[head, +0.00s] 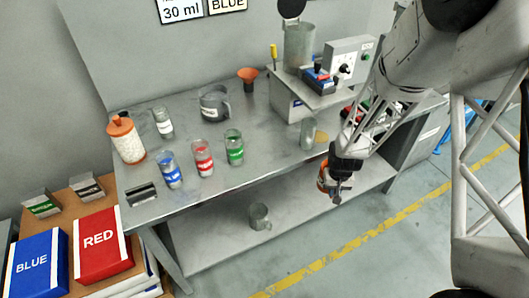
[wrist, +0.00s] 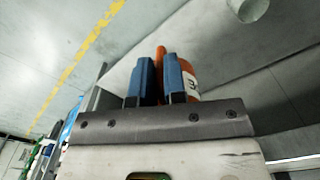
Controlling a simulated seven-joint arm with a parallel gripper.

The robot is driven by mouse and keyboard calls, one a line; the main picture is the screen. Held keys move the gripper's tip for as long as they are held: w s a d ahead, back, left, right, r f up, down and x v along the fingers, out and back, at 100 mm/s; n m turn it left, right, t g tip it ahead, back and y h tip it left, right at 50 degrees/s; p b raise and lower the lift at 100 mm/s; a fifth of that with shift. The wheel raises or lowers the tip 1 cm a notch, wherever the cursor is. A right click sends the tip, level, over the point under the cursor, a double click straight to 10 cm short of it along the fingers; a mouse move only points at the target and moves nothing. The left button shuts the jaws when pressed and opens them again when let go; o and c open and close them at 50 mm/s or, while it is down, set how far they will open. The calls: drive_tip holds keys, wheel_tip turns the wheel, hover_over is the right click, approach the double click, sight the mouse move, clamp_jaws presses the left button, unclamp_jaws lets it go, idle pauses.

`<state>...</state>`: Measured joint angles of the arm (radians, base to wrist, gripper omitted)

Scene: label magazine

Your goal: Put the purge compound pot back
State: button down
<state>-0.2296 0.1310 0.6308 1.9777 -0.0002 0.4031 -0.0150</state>
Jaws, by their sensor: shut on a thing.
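My gripper (head: 341,178) is in front of the bench's front edge, over the floor, in the head view. In the wrist view its two blue fingers (wrist: 159,78) are shut on an orange pot (wrist: 188,68) with a white label, of which only part shows. The label cannot be read in full. A bit of the orange pot also shows beside the gripper in the head view (head: 321,184); the rest is hidden by the gripper. The pot touches nothing but the fingers that I can see.
The grey bench (head: 190,206) bears blue, red and green labelled jars (head: 203,158), a grey jug (head: 214,103), an orange funnel (head: 248,76) and an orange-lidded pellet jar (head: 126,141). A clear beaker (head: 308,132) stands near the right front edge. A cup (head: 259,217) sits on the lower shelf.

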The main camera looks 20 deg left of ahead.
drive_tip(key=s+a+r+n, duration=0.3)
drive_tip(key=s+a+r, duration=0.3)
drive_tip(key=r, duration=0.4)
drive_tip(key=s+a+r+n, duration=0.3)
drive_tip(key=s+a+r, duration=0.4)
drive_tip(key=s+r, duration=0.2)
drive_tip(key=shift+s+r, duration=0.15)
drive_tip(key=shift+r, duration=0.4)
drive_tip(key=shift+a, duration=0.15)
drive_tip(key=w+a+f, duration=0.1)
drive_tip(key=w+a, duration=0.7)
drive_tip(key=w, duration=0.5)
drive_tip(key=shift+w+f, duration=0.3)
drive_tip(key=shift+w, duration=0.1)
drive_tip(key=shift+f, duration=1.75)
drive_tip(key=shift+f, duration=0.15)
